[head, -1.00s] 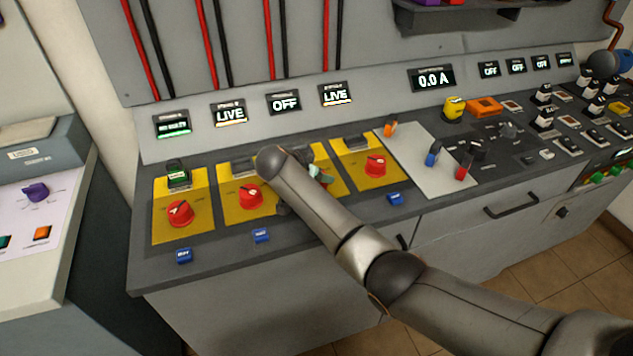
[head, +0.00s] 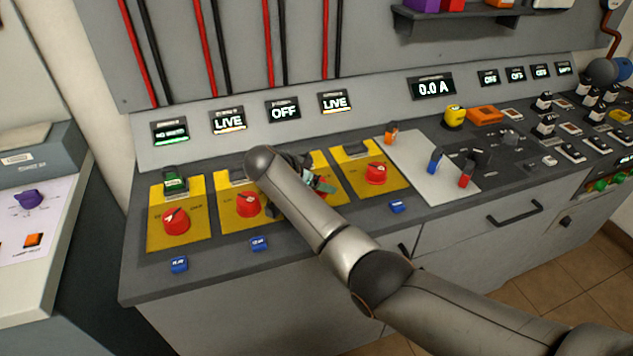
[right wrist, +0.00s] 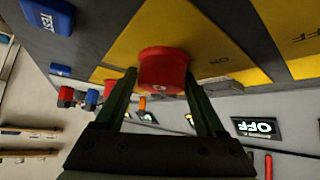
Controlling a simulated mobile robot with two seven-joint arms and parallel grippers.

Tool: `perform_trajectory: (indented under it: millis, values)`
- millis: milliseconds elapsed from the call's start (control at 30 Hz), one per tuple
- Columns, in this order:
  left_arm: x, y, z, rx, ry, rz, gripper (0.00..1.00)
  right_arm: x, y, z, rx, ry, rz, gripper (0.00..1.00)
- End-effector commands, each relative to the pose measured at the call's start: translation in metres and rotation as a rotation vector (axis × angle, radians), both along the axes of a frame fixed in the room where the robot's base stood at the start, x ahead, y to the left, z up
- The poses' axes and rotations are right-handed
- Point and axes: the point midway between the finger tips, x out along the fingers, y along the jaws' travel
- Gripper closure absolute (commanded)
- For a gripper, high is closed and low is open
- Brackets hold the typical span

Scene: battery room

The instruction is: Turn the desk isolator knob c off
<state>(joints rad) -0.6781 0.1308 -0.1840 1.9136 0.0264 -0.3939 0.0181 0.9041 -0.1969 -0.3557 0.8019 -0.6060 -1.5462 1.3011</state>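Four yellow isolator plates sit in a row on the desk. In the right wrist view a red knob (right wrist: 164,70) on a yellow plate (right wrist: 215,45) stands between the two fingers of my right gripper (right wrist: 162,85). The fingers flank the knob, with a slim gap on the left; contact on the right is unclear. An OFF display (right wrist: 257,127) shows beyond. My left gripper is out of view.
Neighbouring red knobs (head: 249,204) and (head: 376,173) stand close on both sides, under displays reading LIVE. A further red knob (head: 176,221) is at the far left. Blue tags (head: 259,244) lie along the front edge. A light plate with coloured levers (head: 434,162) is to the right.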

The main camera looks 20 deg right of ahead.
Motion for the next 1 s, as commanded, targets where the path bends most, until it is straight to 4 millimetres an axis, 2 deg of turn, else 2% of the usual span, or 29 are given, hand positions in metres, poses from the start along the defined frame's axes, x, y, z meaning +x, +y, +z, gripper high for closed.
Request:
perform_trajectory:
  millis: [33,167,533,1000]
  values:
    - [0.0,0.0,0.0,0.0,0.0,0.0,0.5,0.0,0.0,0.0,0.0,-0.001,0.001,0.21]
    - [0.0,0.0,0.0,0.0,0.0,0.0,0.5,0.001,0.0,0.001,0.0,-0.002,0.002,0.08]
    - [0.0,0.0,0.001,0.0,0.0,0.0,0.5,-0.002,0.008,0.009,0.002,-0.006,0.005,0.08]
    - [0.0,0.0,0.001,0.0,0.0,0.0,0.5,-0.039,0.062,0.074,0.003,-0.005,0.004,0.08]
